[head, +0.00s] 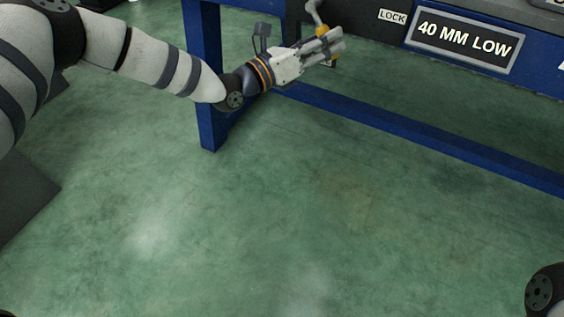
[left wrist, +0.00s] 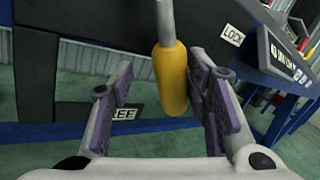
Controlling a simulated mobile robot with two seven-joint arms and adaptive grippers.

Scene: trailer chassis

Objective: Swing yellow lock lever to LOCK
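The yellow lock lever (left wrist: 172,78) is a grey rod with a yellow grip, hanging down in the left wrist view between my finger pads, nearer the right-hand one. In the head view its yellow part (head: 322,32) shows at the fingers, partly hidden by them. My left gripper (head: 336,42) is open around the grip; in the left wrist view a wide gap (left wrist: 160,110) separates the pads. The LOCK label (head: 392,17) is right of the lever, also in the left wrist view (left wrist: 232,35). A label ending in "EE" (left wrist: 124,114) is partly hidden behind the left finger.
A blue frame with a leg (head: 207,80) and a low crossbar (head: 420,130) stands by my left arm. A "40 MM LOW" sign (head: 464,40) is on its front at the right. The green floor (head: 270,220) is clear. Only a bit of my right arm shows at lower right.

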